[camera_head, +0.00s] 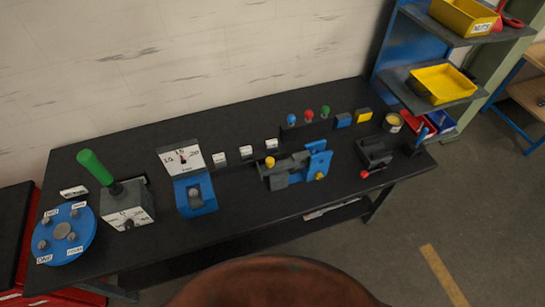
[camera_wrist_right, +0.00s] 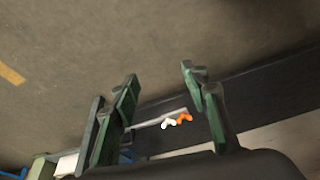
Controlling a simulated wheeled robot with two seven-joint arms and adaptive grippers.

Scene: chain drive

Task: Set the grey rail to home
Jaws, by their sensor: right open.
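A grey and blue slide mechanism (camera_head: 318,160) stands on the black table, right of its middle in the head view. A grey rail-like part (camera_head: 290,166) lies across it and meets the blue upright plates. A yellow knob (camera_head: 270,162) stands at its left end and another yellow knob is low on the right. I cannot read any home mark on it. My right gripper (camera_wrist_right: 158,75) is open and empty in the right wrist view, with the floor beyond its fingers; the mechanism is not in that view. My left gripper is not in view.
On the black table (camera_head: 250,222) are a blue dial plate (camera_head: 64,232), a green-handled lever box (camera_head: 127,205), a blue gauge stand (camera_head: 194,190) and a grey vise-like fixture (camera_head: 375,152) with a red knob. Shelves with yellow bins (camera_head: 443,84) stand at the right. The front strip is clear.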

